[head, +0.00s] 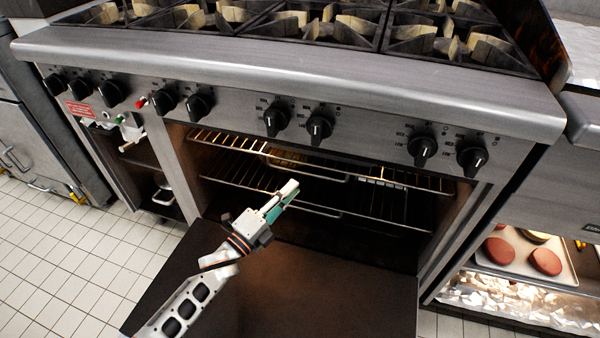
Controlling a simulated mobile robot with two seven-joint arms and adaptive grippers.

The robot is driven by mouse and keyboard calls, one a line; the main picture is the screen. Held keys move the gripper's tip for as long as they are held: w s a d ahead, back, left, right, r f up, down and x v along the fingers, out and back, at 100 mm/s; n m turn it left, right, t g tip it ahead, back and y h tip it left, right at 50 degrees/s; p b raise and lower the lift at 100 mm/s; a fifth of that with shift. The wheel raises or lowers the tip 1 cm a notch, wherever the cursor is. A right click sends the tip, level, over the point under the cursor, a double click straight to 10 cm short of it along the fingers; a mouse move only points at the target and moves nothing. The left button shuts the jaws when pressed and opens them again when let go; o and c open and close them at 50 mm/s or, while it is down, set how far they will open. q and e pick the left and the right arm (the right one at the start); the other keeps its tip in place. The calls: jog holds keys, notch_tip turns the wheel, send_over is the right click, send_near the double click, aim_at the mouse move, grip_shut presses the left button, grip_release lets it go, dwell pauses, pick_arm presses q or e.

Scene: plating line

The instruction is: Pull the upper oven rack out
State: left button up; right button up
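The upper oven rack (225,143) is a wire rack inside the open oven, just below the knob panel. A dipped loop (330,178) shows at the middle of its front. My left gripper (289,194) is in front of the oven opening, its fingertips pointing up and inward. In the picture the fingertips lie just below the upper rack's front loop and over the lower rack (235,183). I see no clear contact with either rack. The fingers look close together, but whether they are open or shut is unclear. My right gripper is not in view.
The oven door (310,290) is folded down in front, under my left arm. Knobs (319,128) stick out above the opening. An open compartment (150,170) is at left, and a tray (562,275) with reddish patties at right. Tiled floor is clear at left.

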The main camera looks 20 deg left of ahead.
aim_at(308, 172)
pick_arm(q)
jog(key=b+x, duration=0.1)
jog(key=x, duration=0.6)
jog(key=shift+w+d+r, duration=0.15)
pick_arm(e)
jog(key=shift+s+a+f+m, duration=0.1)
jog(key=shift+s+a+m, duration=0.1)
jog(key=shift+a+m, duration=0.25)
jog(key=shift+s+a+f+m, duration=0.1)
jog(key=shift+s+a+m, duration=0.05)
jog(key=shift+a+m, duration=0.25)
pick_arm(q)
grip_shut()
